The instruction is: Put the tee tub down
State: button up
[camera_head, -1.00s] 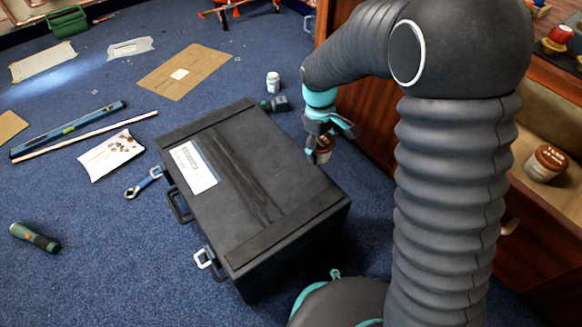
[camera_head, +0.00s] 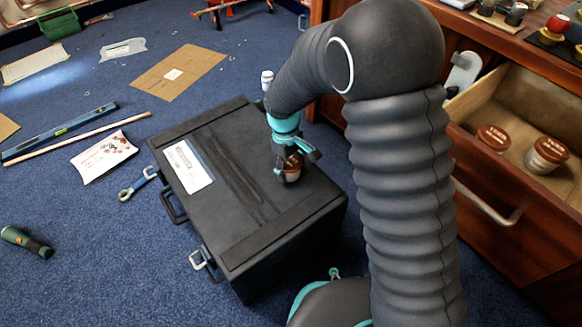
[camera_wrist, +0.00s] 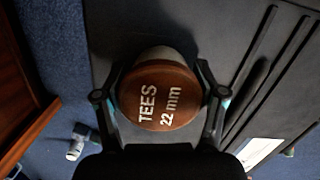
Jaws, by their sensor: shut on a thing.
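My gripper (camera_head: 291,158) is shut on the tee tub (camera_head: 291,172), a small tub with a brown lid. In the wrist view the tee tub's lid (camera_wrist: 157,97) reads "TEES 22 mm" and sits between the two fingers (camera_wrist: 160,105). The tub is over the right part of the black case's top (camera_head: 237,215). I cannot tell whether its base touches the case or hangs just above it. The case lid also shows under the tub in the wrist view (camera_wrist: 215,30).
An open drawer (camera_head: 470,110) at right holds two brown-lidded tubs (camera_head: 547,155). A white bottle (camera_head: 267,79) stands behind the case. The case's left top is mostly clear.

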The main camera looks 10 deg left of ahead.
jog(key=o, duration=1.6)
jog(key=shift+f, duration=0.1)
jog(key=r, duration=0.4)
jog(key=a+r+p, duration=0.1)
jog(key=r, duration=0.3)
jog(key=r+p, duration=0.1)
jog(key=r, duration=0.3)
jog(key=shift+w+a+r, duration=0.15)
jog(key=shift+w, duration=0.25)
